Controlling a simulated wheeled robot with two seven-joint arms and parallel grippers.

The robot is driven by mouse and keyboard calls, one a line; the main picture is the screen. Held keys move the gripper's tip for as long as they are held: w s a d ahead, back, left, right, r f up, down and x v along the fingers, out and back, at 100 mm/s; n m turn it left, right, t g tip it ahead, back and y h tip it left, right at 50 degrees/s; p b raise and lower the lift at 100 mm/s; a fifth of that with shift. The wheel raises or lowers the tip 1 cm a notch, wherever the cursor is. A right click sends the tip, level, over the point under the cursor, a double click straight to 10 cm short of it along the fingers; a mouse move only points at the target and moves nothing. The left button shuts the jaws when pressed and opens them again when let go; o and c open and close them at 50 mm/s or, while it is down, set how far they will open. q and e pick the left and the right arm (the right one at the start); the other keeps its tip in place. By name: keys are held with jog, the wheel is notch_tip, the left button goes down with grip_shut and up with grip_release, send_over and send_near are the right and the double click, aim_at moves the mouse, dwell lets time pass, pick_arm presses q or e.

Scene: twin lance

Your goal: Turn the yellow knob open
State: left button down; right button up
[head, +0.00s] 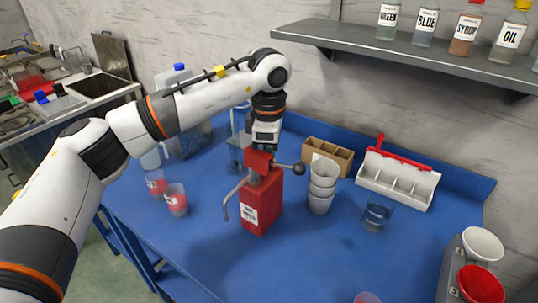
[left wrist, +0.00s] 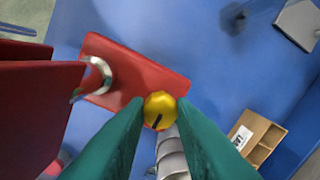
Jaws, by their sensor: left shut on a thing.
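The yellow knob (left wrist: 159,107) shows in the left wrist view, round, with a dark line on its face. My left gripper (left wrist: 160,118) has its two green fingers shut on the knob's sides. In the head view my left gripper (head: 266,143) points down at the top of a red box-shaped dispenser (head: 262,203) with a white label, and the knob is hidden there. A bent metal spout (head: 229,200) sticks out of the dispenser's left side. A lever with a dark ball end (head: 298,168) sticks out to the right. My right gripper is not in view.
A stack of white cups (head: 320,192) stands right of the dispenser. A glass (head: 376,215), a divided white tray (head: 398,182) and a wooden box (head: 328,155) are further right. The blue table's front middle is mostly clear.

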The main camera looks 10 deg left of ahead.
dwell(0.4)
pick_arm(q)
jog(key=c, duration=1.2)
grip_release()
jog(key=shift+r, duration=0.1)
notch_tip(320, 180, up, 12)
jog(key=b, duration=0.1)
jog(key=shift+s, duration=0.3)
